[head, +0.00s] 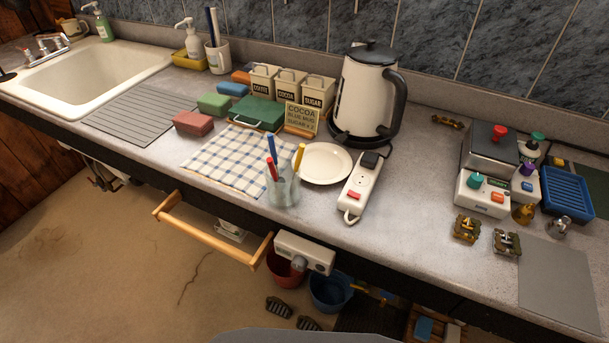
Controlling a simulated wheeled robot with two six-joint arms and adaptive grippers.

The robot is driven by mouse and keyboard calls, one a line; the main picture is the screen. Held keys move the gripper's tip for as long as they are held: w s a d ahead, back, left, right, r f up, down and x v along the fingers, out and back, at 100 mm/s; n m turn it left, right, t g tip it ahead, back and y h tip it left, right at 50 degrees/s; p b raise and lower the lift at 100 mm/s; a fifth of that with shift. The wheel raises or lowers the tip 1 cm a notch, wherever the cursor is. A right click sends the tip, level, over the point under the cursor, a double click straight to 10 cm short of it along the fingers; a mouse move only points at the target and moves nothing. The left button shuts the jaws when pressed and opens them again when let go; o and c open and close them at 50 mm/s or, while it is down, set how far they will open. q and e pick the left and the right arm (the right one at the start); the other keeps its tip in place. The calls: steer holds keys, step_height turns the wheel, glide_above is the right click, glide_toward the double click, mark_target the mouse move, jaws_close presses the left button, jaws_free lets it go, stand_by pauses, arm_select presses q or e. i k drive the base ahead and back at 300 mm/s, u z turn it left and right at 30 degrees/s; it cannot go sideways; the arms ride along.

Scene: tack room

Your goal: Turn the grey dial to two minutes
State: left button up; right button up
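A grey dial (299,263) sits on the front of a pale box (312,250) fixed at the counter's front edge, just right of the wooden rail. The dial is small and seen from above, so its markings and its setting cannot be read. Neither of my grippers is in view, and nothing touches the dial.
A wooden rail (212,234) juts out left of the box. A glass of markers (283,188) and a power strip (361,187) stand on the counter above it. Red (285,268) and blue (331,291) buckets are below. Floor at left is mostly clear.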

mark_target(299, 263)
steer(key=z, duration=0.65)
steer(key=k, duration=0.9)
steer(key=u, duration=0.05)
